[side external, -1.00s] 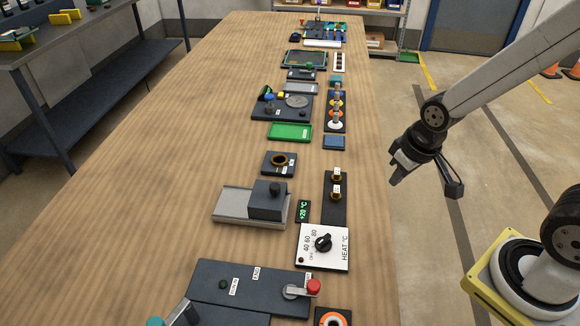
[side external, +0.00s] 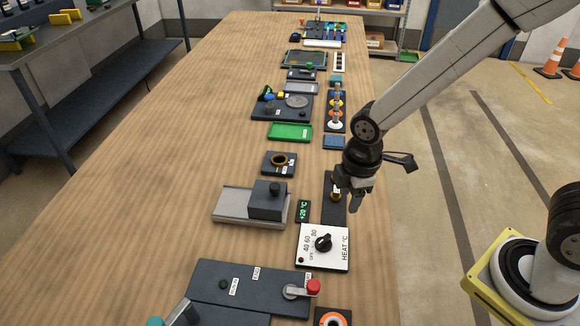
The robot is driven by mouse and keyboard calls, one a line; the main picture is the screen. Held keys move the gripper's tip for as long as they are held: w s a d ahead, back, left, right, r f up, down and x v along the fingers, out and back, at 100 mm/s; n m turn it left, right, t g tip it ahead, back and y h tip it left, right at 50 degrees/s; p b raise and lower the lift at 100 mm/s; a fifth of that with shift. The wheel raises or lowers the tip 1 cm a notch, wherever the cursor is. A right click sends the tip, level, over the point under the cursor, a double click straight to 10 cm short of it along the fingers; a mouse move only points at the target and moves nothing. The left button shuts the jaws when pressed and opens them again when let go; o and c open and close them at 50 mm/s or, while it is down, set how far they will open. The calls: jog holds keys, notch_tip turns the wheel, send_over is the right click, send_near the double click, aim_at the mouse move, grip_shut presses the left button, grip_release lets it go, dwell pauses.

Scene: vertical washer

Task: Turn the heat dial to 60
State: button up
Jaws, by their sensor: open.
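The heat dial is a black knob (side external: 323,242) on a white square plate (side external: 336,262) marked OFF, 40, 60, 80 and HEAT °C. It stands near the front right edge of the table. Which mark the knob points at is too small to tell. A small display (side external: 303,211) just behind the plate reads about +20 °C in green. My gripper (side external: 355,200) is open and empty. It hangs above the dark plate with brass knobs, behind and a little right of the dial, apart from it. It hides part of that plate.
A grey block on a tray (side external: 225,203) stands left of the display. A dark panel (side external: 225,285) with a red-knobbed lever (side external: 313,287) lies in front of the dial. The left part of the wooden table (side external: 130,200) is clear.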

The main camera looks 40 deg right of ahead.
aim_at(325, 238)
jog(key=a+n, duration=0.1)
jog(key=n, duration=0.1)
jog(key=a+f+n, duration=0.1)
jog(key=a+n, duration=0.1)
jog(key=a+f+n, duration=0.1)
jog(key=a+n, duration=0.1)
jog(key=shift+w+a+n+g, duration=0.1)
jog(key=shift+w+n+g, duration=0.2)
jog(key=shift+g, duration=0.1)
jog(key=shift+f, duration=0.15)
jog(key=shift+f, duration=3.8)
grip_shut()
